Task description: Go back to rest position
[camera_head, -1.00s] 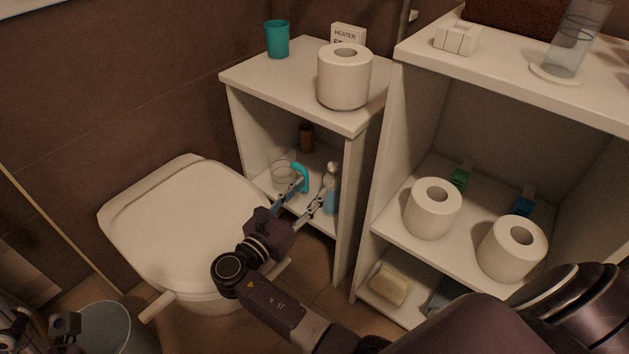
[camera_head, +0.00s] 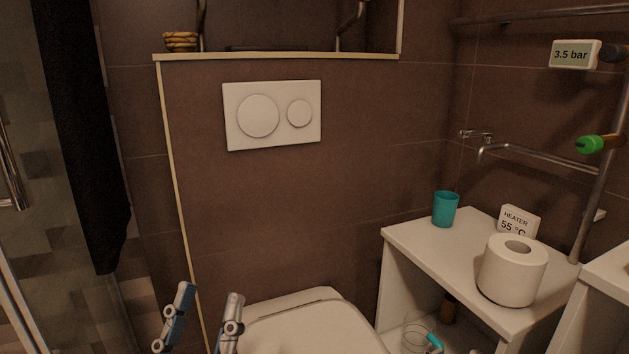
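My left gripper (camera_head: 210,292) shows at the bottom left of the head view, left of the toilet lid (camera_head: 305,325). Its two fingers point up and stand apart with nothing between them, so it is open and empty. The rest of the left arm is below the picture. My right gripper and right arm are out of view.
A white cabinet (camera_head: 425,247) at the right bears a teal cup (camera_head: 445,210), a heater sign (camera_head: 518,220) and a toilet roll (camera_head: 511,275). Clear glass and a teal item show on its lower shelf. A dark towel (camera_head: 85,140) hangs at the left. A flush plate (camera_head: 272,141) is on the wall.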

